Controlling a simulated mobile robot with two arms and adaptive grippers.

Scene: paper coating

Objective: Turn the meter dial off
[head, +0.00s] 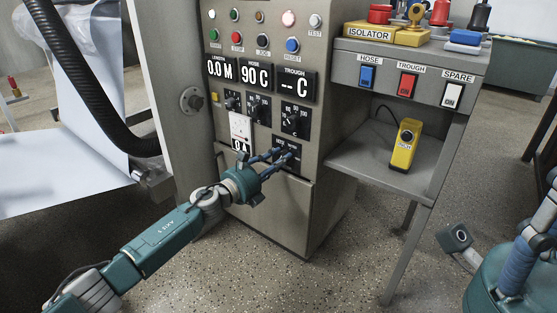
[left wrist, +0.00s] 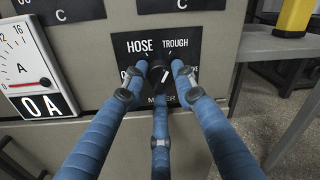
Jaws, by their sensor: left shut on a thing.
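The meter dial (left wrist: 158,76) is a small dark knob with a white mark, on a black plate labelled HOSE, TROUGH and METER. The fingers cover part of the plate's lettering, and I cannot tell exactly where the mark points. My left gripper (head: 283,155) is at this plate, low on the grey cabinet. In the left wrist view its blue fingers (left wrist: 158,82) close around the knob from both sides and below. My right gripper (head: 525,245) shows only in part at the right edge, with its fingertips not clear.
A white ammeter (head: 240,127) reading 0 A is left of the plate, with several other knobs above. A yellow handheld instrument (head: 405,146) stands on the shelf at right, below the HOSE, TROUGH and SPARE switches (head: 408,84). A black hose (head: 80,85) hangs at left.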

